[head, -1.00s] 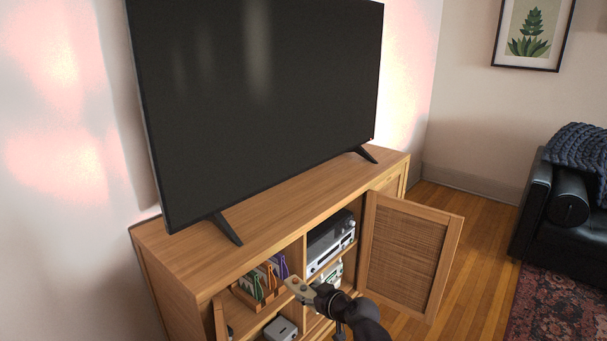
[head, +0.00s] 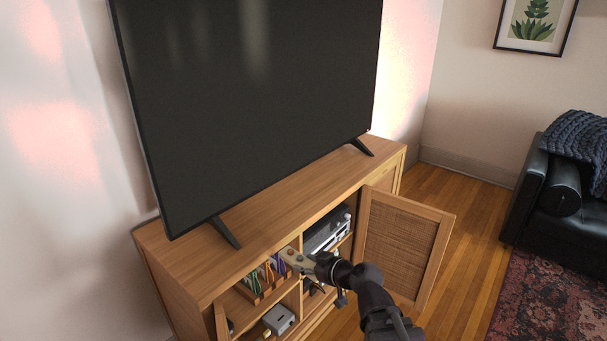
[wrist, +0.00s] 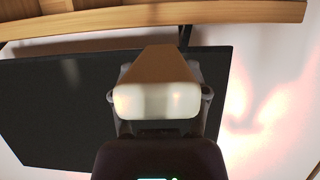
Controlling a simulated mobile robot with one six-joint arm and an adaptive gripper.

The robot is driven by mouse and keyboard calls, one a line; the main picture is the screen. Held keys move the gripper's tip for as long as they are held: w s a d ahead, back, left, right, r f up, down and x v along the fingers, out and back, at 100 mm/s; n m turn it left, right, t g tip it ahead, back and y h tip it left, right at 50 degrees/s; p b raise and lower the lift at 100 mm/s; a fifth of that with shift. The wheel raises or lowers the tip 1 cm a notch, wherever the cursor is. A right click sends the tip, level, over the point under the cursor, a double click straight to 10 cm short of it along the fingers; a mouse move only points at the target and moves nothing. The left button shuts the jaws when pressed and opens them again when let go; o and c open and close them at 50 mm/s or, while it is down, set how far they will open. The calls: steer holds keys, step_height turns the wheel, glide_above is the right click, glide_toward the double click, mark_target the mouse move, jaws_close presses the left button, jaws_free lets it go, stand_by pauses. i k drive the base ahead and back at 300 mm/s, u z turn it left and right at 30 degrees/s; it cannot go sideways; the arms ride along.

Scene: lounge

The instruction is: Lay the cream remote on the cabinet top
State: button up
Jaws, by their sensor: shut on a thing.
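The cream remote (head: 293,259) shows in the head view with small coloured buttons, held out to the left of my gripper (head: 312,264). My gripper is shut on it. In the wrist view the remote (wrist: 155,95) fills the middle, its pale end facing the camera. The cabinet top (head: 275,218) is bare wood in front of the television. In the head view the remote appears just below the top's front edge, in front of the open shelves; the exact gap is unclear. The wooden cabinet edge (wrist: 215,14) crosses the top of the wrist view.
A large television (head: 250,100) stands on the cabinet top on two black feet. An open cabinet door (head: 405,245) with a woven panel juts out right of my arm. The shelves hold an organiser with coloured items (head: 258,281), a silver device (head: 328,231) and a small grey box (head: 278,319).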

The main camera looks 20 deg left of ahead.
mark_target(317, 191)
steer(key=i, duration=0.9)
